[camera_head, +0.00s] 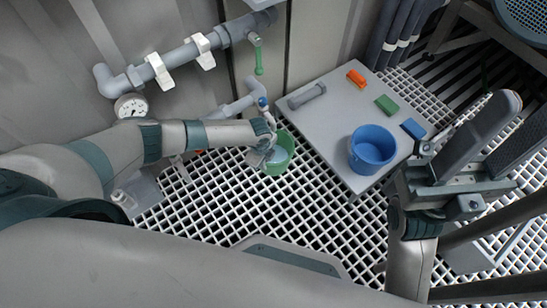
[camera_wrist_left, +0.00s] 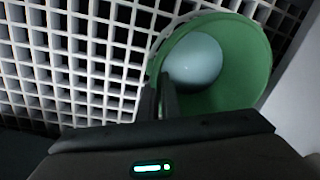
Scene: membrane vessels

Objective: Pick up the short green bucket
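The short green bucket (camera_head: 285,150) stands on the white floor grating, beside the left edge of the grey platform. Its open mouth faces up, with a pale round surface inside. It fills the upper right of the left wrist view (camera_wrist_left: 248,80). My left gripper (camera_head: 266,152) is at the bucket's left rim. In the left wrist view its two dark fingers (camera_wrist_left: 160,100) are close together, with the bucket's green wall between them. The gripper hides part of the rim. My right gripper (camera_head: 522,118) is at the far right, with its fingers apart and empty.
The grey platform (camera_head: 330,130) bears a blue bucket (camera_head: 372,149), an orange block (camera_head: 357,78), a green block (camera_head: 387,104), a blue block (camera_head: 413,128) and a grey pipe piece (camera_head: 307,96). Wall pipes with a gauge (camera_head: 131,106) and a green-ended tap (camera_head: 258,60) are behind.

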